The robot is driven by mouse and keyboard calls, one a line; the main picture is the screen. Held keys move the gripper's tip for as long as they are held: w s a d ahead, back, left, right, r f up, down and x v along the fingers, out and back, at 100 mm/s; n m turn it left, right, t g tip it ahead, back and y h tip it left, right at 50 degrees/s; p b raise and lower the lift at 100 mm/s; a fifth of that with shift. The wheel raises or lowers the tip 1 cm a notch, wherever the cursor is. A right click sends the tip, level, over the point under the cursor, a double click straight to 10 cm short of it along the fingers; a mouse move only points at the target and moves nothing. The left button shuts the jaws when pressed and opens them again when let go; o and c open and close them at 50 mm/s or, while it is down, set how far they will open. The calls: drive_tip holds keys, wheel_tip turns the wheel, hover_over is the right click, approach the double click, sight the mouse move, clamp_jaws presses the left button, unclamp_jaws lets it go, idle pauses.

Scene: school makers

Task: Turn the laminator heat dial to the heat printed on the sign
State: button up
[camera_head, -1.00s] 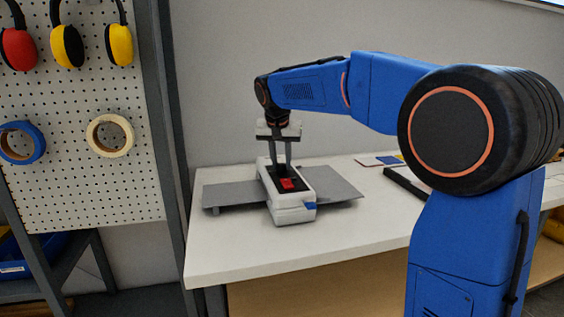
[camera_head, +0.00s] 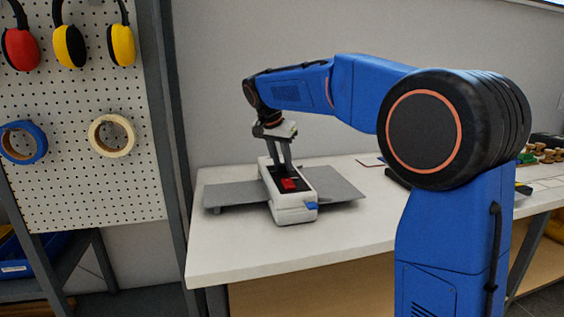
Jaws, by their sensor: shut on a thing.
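The laminator (camera_head: 292,213) is a white box with a black top, a red part (camera_head: 288,184) and a blue part (camera_head: 311,206) at its near end. Grey flat trays (camera_head: 235,195) stick out on both sides of it. It stands on the white table at the left. My gripper (camera_head: 284,166) points down at the black top, behind the red part. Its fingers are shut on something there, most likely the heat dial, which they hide. No sign with a printed heat can be read in this view.
The white table (camera_head: 240,258) has free room in front of the laminator. A pegboard (camera_head: 75,180) with ear defenders (camera_head: 20,48) and tape rolls (camera_head: 112,135) stands at the left. Small coloured items (camera_head: 540,153) and flat sheets lie at the table's right.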

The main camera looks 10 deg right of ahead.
drive_tip(key=o, duration=1)
drive_tip(key=shift+r, duration=0.1)
drive_tip(key=v, duration=1.7)
drive_tip(key=shift+s, duration=0.1)
